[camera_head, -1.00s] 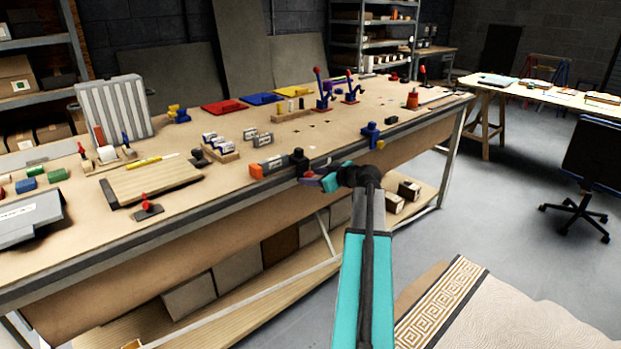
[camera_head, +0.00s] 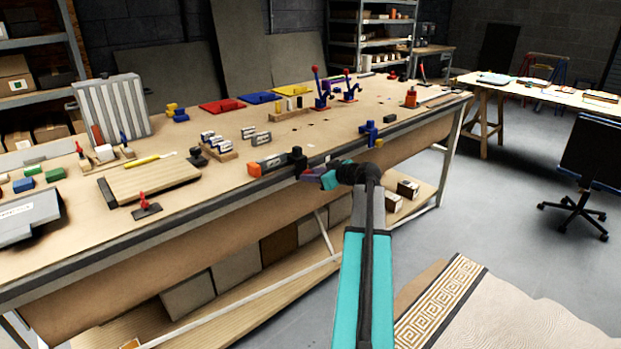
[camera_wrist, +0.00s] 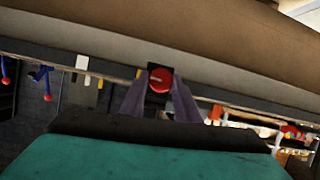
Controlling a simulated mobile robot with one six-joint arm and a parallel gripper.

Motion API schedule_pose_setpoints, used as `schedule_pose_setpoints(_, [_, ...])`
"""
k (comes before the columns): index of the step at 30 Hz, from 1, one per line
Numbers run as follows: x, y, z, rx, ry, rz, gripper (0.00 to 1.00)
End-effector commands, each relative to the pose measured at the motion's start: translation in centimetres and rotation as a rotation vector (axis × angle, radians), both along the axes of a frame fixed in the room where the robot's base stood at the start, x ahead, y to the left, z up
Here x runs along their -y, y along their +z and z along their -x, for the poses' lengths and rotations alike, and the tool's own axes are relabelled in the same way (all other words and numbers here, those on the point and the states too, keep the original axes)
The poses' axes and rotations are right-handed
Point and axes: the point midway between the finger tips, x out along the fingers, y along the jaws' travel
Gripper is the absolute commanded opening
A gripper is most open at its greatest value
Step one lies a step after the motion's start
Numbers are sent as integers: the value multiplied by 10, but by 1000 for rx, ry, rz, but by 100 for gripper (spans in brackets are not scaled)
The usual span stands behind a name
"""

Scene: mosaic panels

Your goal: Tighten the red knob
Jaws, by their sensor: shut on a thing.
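The red knob (camera_wrist: 159,79) shows in the wrist view as a round red face with a pale line across it, on a dark block. My gripper (camera_wrist: 158,96) has its two purple-grey fingers on either side of the knob, shut on it. In the head view my gripper (camera_head: 311,174) is at the front edge of the workbench, just below a black block (camera_head: 297,158) at the end of a grey and orange fixture. The knob is hidden there behind the fingers.
The workbench (camera_head: 225,196) is crowded with fixtures. A blue clamp (camera_head: 370,133) stands right of my gripper near the edge. A wooden board (camera_head: 150,184) and a red-handled toggle (camera_head: 145,206) lie left.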

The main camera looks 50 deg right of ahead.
Motion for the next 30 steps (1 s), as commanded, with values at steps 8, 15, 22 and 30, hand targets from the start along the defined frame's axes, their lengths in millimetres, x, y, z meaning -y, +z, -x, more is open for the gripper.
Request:
schedule_pose_setpoints(8, [1, -3, -3, 12, 7, -163, 7])
schedule_pose_setpoints(15, [4, -3, -3, 28, 4, -376, 7])
schedule_pose_setpoints(22, [5, -3, -3, 42, 5, -594, 7])
schedule_pose_setpoints(30, [7, -4, -2, 60, 4, -851, 7])
